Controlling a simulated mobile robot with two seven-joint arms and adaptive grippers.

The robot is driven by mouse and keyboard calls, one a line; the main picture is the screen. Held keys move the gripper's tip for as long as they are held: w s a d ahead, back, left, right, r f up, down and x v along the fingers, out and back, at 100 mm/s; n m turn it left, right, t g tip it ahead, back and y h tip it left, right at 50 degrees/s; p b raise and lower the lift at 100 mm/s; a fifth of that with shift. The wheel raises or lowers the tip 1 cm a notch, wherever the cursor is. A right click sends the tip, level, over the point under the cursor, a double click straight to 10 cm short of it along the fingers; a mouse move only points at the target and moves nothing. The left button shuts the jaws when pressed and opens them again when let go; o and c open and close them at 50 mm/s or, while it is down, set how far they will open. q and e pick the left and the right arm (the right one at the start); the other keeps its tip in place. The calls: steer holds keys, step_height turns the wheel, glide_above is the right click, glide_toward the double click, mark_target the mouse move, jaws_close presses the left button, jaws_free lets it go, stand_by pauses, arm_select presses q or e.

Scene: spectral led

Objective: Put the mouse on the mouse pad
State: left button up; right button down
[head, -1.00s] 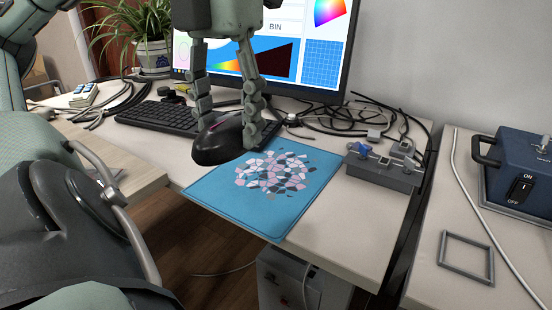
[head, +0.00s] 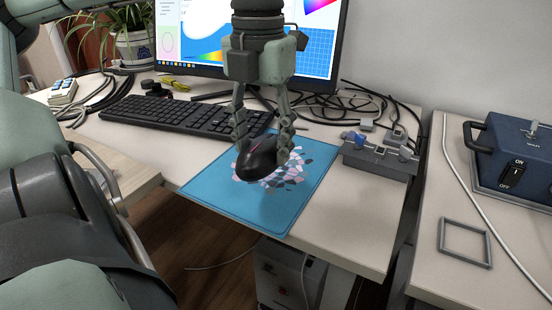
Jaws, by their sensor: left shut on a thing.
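The black mouse (head: 259,160) is in my left gripper (head: 263,145), with one finger on each side of it. My left gripper is shut on it and points down from above. The mouse shows over the middle of the blue mouse pad (head: 222,194), covering part of the pad's pink, white and dark mosaic pattern. I cannot tell for sure whether the mouse touches the pad or hangs just above it. The pad lies flat at the desk's front edge. My right gripper is not in view.
A black keyboard (head: 178,116) lies behind the pad to the left, below the monitor (head: 318,50). A grey device with knobs (head: 378,160) and loose cables are to the right. A blue power box (head: 515,155) and a grey square frame (head: 465,243) are on the right table.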

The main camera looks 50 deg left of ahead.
mark_target(276, 137)
arm_select(q)
steer(key=w+f, duration=0.2)
steer(key=w, duration=0.1)
steer(key=shift+a, duration=0.1)
step_height(276, 137, down, 4)
steer(key=shift+w, duration=0.1)
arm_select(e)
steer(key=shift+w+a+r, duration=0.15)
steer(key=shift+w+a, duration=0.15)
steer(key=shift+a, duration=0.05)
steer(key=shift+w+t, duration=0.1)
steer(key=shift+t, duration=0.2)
arm_select(q)
steer(key=shift+f+b, duration=0.1)
steer(key=shift+b, duration=0.2)
steer(key=o, duration=1.2)
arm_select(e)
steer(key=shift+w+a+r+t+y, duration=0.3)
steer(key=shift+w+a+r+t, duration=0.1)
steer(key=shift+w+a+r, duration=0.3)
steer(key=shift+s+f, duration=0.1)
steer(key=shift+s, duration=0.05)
